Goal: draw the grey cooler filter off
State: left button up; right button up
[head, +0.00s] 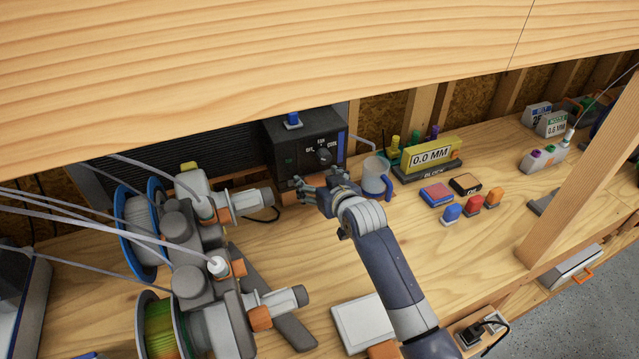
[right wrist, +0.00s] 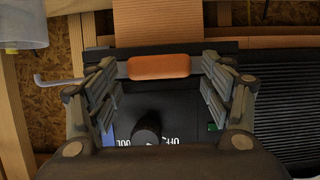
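The cooler is a dark box (head: 302,142) with a knob (head: 323,156) marked for off, fan and cool; the knob also shows in the right wrist view (right wrist: 148,130). An orange grip (right wrist: 160,66) sits along the box's bottom edge, which is at the top in the right wrist view. I cannot tell the grey filter's body apart from the dark box. My right gripper (head: 318,187) is at the lower front of the box. In the wrist view its fingers (right wrist: 163,78) are spread on either side of the orange grip, with gaps. My left gripper is not in view.
A clear jug with a blue handle (head: 376,177) stands close right of my right gripper. Spools and a grey filament stand (head: 205,240) crowd the left. A yellow 0.0 MM block (head: 431,154) stands farther right. A wooden beam (head: 300,50) overhangs the bench.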

jog(key=c, duration=1.2)
jog(key=shift+s+d+p, duration=0.25)
jog(key=shift+s+p, duration=0.35)
jog(key=shift+p, duration=0.1)
jog(key=s+d+p, duration=0.1)
jog(key=s+p, duration=0.1)
jog(key=s, duration=0.1)
jog(key=s+d+p, duration=0.2)
jog(key=s+p, duration=0.1)
jog(key=s, duration=0.1)
jog(key=s+d+p, duration=0.1)
jog(key=s+p, duration=0.2)
jog(key=s, duration=0.1)
jog(key=shift+s+d, duration=0.2)
jog(key=shift+d, duration=0.15)
